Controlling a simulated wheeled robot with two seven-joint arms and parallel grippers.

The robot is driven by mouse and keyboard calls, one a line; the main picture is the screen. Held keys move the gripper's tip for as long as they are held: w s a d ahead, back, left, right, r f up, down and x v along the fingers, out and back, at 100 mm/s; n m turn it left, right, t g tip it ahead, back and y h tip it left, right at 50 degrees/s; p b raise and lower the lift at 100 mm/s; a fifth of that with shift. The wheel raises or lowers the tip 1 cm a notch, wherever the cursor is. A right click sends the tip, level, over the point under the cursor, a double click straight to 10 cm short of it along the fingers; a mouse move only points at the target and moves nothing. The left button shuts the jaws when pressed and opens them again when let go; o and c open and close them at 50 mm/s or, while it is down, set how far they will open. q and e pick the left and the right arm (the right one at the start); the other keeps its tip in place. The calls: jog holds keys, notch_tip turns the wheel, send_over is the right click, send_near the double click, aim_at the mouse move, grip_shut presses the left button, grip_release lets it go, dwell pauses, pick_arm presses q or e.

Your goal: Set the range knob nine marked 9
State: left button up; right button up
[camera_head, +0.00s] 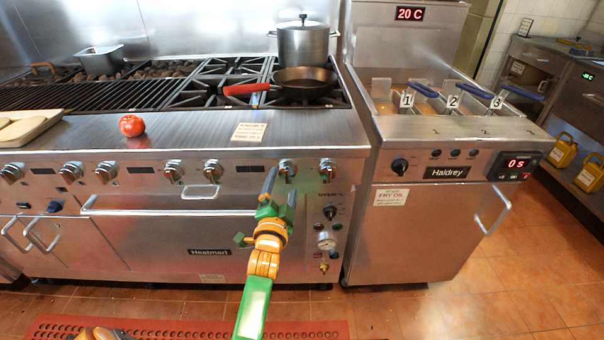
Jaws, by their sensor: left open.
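The range (150,232) has a row of silver knobs along its front panel. At the right end of the row are two knobs, one (288,168) just above my gripper in the picture and one (327,168) further right. A dark knob (330,212) sits lower, under the oven label. The knob numbers are too small to read, so I cannot tell which is marked 9. My left gripper (279,186) is open and empty in front of the panel, with its fingers pointing up near the left knob of that pair. I cannot tell whether it touches it.
A red-handled pan (304,82) and a steel pot (303,46) stand on the burners. A tomato (132,125) sits on the front ledge. The fryer (436,225) stands to the right. A door handle (160,212) runs below the knobs. The floor at right front is clear.

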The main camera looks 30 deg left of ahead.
aim_at(285, 178)
pick_arm(q)
jog(key=x, duration=0.4)
jog(key=shift+f, duration=0.15)
jog(key=shift+s, duration=0.15)
jog(key=shift+c, duration=0.6)
jog(key=c, duration=1.3)
jog(key=shift+o, duration=0.2)
